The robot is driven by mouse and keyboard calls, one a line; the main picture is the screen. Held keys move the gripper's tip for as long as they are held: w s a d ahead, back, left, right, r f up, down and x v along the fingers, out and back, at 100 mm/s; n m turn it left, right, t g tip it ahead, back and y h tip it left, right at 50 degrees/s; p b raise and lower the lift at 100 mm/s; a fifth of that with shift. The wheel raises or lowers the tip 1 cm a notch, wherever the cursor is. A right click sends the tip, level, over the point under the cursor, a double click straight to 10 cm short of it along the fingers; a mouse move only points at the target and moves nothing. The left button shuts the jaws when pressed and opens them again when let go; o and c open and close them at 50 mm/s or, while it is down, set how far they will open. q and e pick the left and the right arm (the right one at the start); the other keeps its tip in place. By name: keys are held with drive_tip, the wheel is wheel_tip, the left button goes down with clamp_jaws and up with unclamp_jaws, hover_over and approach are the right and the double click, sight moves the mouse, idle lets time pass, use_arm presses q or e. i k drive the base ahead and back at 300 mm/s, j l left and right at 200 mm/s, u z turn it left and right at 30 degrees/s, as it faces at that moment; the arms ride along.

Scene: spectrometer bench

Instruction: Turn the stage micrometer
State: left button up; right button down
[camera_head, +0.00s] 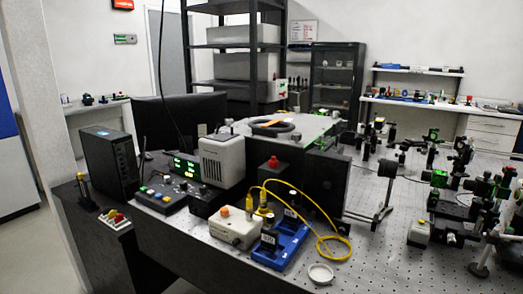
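Neither of my grippers shows in the head view. I cannot pick out the stage micrometer for sure. Dark optical mounts and stages (455,210) stand on the perforated optical table (385,262) at the right, and any micrometer knob among them is too small to tell. A blue tray (268,258) at the front of the bench holds small dark blocks. A pale box with an orange knob (234,228) stands beside it.
A yellow cable (347,250) loops beside the blue tray. A white round dish (320,273) lies near the front edge. A control panel (160,199), a grey instrument (222,160) and a black computer case (108,163) fill the left.

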sight(451, 239)
drive_tip(key=z, duration=1.25)
